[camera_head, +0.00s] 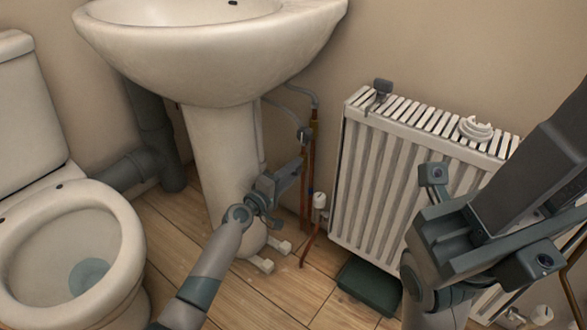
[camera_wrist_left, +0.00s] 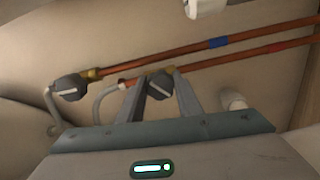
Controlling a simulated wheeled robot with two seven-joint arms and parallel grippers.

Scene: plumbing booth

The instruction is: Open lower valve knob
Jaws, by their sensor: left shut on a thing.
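The lower valve knob (camera_wrist_left: 158,85), dark grey with a pale stripe, sits on a copper pipe between the two fingers of my left gripper (camera_wrist_left: 160,100) in the left wrist view. My left gripper (camera_head: 297,166) is shut on this knob. In the head view the gripper reaches to the copper pipes beside the sink pedestal and hides the knob. The upper valve knob (camera_head: 303,135) shows above the gripper, apart from it. It also shows at the left of the left wrist view (camera_wrist_left: 70,87). My right arm fills the right of the head view; its jaw state is unclear.
The sink pedestal (camera_head: 225,160) stands close left of my left gripper. A white radiator (camera_head: 375,185) with a radiator valve (camera_head: 320,200) stands to the right. A toilet (camera_head: 120,245) is at the left. A dark green box (camera_head: 368,287) lies on the wooden floor.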

